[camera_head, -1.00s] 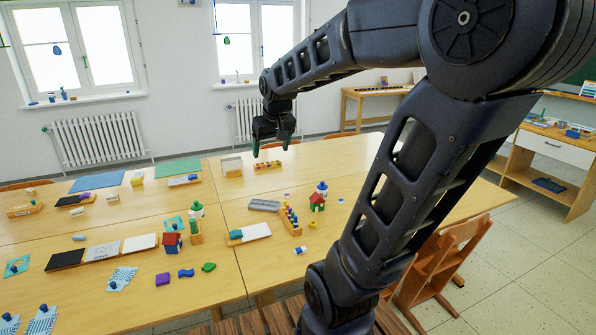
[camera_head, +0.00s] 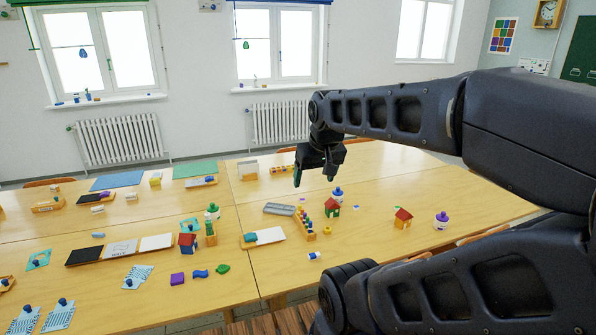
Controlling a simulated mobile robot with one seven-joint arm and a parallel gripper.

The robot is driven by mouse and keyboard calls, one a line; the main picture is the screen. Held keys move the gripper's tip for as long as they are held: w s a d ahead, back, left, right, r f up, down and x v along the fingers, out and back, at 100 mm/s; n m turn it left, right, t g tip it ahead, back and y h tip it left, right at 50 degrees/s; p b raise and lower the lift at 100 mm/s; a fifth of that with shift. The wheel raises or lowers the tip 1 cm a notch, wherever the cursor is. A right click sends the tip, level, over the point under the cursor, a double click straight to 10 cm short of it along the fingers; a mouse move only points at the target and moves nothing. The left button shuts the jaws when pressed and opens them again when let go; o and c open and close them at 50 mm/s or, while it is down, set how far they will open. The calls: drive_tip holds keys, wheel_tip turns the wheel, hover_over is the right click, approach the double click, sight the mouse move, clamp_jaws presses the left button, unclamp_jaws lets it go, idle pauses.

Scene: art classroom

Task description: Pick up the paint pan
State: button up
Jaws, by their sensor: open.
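A flat grey piece (camera_head: 279,209), which looks most like the paint pan, lies on the table left of the middle; it is too small to make out any paint in it. My gripper (camera_head: 314,178) hangs from the end of my arm above the far half of the table, up and to the right of the grey piece in the picture. Its dark fingers point down, apart, with nothing between them. It does not touch the grey piece.
A rack of colored pegs (camera_head: 305,222), a small red-roofed house (camera_head: 332,208) and a white jar with a blue lid (camera_head: 337,195) stand right of the grey piece. A wooden tray with white paper (camera_head: 265,236) lies in front.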

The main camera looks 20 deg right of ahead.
drive_tip(key=c, duration=0.6)
drive_tip(key=w+d+f+m, duration=0.1)
drive_tip(key=w+d+m, duration=0.15)
drive_tip(key=w, duration=0.45)
drive_tip(key=w+d+m, duration=0.2)
drive_tip(key=w+d, duration=0.1)
drive_tip(key=w, duration=0.5)
drive_tip(key=m+g+h, duration=0.4)
drive_tip(key=m+h, duration=0.1)
drive_tip(key=m, duration=0.8)
hover_over(355, 207)
drive_tip(key=a, duration=0.4)
wheel_tip(355, 207, down, 35)
drive_tip(key=shift+x, duration=5)
